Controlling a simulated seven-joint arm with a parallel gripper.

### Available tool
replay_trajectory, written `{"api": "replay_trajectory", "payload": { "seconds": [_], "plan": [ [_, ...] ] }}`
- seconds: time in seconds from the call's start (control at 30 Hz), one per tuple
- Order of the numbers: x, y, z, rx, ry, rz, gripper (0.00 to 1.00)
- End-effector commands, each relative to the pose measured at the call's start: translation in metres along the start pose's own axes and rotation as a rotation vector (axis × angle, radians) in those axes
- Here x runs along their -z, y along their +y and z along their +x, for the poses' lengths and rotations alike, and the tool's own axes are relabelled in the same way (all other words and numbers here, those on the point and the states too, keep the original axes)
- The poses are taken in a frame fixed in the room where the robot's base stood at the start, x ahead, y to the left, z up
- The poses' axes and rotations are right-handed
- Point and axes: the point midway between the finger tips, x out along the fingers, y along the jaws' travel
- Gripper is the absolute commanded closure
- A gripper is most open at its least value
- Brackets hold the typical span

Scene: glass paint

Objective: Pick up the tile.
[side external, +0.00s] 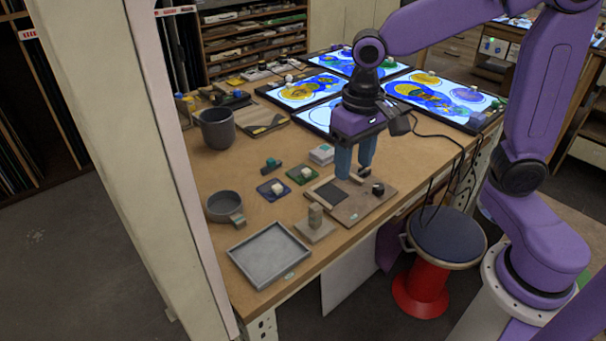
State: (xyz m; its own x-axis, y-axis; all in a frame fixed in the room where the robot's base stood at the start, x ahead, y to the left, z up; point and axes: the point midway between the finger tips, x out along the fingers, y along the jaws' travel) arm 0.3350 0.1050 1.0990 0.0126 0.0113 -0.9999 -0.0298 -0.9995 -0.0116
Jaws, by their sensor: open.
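A dark square tile (330,194) lies flat at the left part of a brown wooden board (357,207), beside light wooden strips. The picture does not settle which of these is the named tile. My gripper (353,174) points down with its two blue fingers apart, over the back part of the board and up and right of the dark tile. Nothing shows between the fingers. Whether the fingertips touch the board cannot be told.
A small black block (378,189) sits on the board, close to the fingers. A grey tray (269,256), a wooden block on a base (315,222), a grey cup (224,207) and a dark pot (216,129) stand around. Lit panels (438,93) fill the back. A stool (445,240) stands at the front edge.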

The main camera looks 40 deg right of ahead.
Motion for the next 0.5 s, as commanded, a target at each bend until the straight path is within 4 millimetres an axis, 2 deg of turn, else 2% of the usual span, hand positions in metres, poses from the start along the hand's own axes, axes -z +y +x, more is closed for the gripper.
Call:
{"api": "replay_trajectory", "payload": {
  "seconds": [0.03, 0.27, 0.5],
  "plan": [
    [0.018, -0.001, 0.0, -0.002, -0.001, 0.098, 0.47],
    [0.091, 0.007, 0.001, -0.008, -0.002, 0.561, 0.47],
    [0.161, 0.034, 0.006, -0.014, -0.003, 1.045, 0.47]
  ]
}}
